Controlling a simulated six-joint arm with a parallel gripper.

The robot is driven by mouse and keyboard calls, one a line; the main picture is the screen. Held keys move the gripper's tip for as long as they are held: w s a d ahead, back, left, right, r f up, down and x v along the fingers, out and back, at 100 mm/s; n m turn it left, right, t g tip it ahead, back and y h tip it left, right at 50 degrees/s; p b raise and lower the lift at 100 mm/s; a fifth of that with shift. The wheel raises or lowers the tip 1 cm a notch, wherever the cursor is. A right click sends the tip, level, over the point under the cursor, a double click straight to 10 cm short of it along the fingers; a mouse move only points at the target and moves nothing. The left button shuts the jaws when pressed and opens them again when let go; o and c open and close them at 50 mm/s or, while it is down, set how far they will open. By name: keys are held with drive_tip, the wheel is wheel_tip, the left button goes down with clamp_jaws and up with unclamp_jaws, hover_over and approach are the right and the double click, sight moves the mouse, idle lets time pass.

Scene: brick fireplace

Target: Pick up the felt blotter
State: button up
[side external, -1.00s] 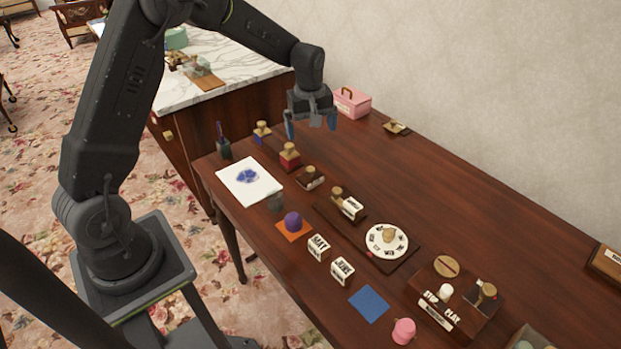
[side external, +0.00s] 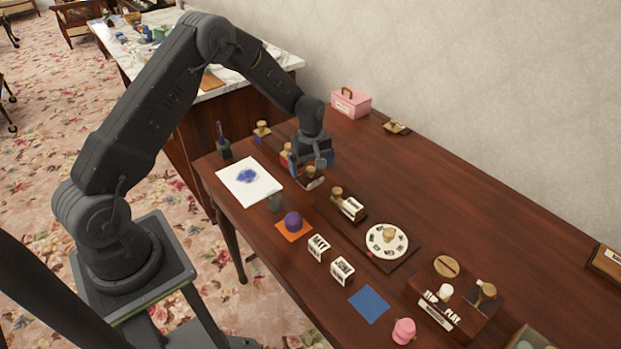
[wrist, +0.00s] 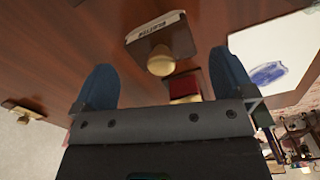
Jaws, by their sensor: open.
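The felt blotter (side external: 313,183) is a small dark brown block with a pale label and a round brass-coloured knob on top. In the side view it sits on the wooden table, partly hidden by my gripper (side external: 307,169). In the wrist view the blotter (wrist: 172,37) shows its label and knob between and beyond my blue fingertips (wrist: 164,72). My gripper is open and empty, pointing down above the blotter, with the knob between the fingers in the picture. I cannot tell whether it touches.
A red block with a brass knob (wrist: 184,87) stands close behind the blotter. White paper with a blue blot (side external: 249,183) lies left, a labelled knobbed block (side external: 348,205) right. A pink box (side external: 350,103) stands at the back. The table's back right is largely clear.

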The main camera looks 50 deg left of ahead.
sight(311, 169)
wheel_tip(311, 169, down, 4)
drive_tip(key=shift+f, duration=0.1)
drive_tip(key=shift+c, duration=0.4)
drive_tip(key=c, duration=0.6)
drive_tip(key=shift+c, duration=0.2)
drive_tip(key=shift+r, duration=0.5)
drive_tip(key=r, duration=0.4)
drive_tip(key=shift+s+a, duration=0.2)
drive_tip(key=shift+a, duration=0.1)
drive_tip(key=s+a+r, duration=0.6)
drive_tip(key=s+a, duration=0.1)
drive_tip(key=a, duration=0.1)
drive_tip(key=shift+s+a, duration=0.15)
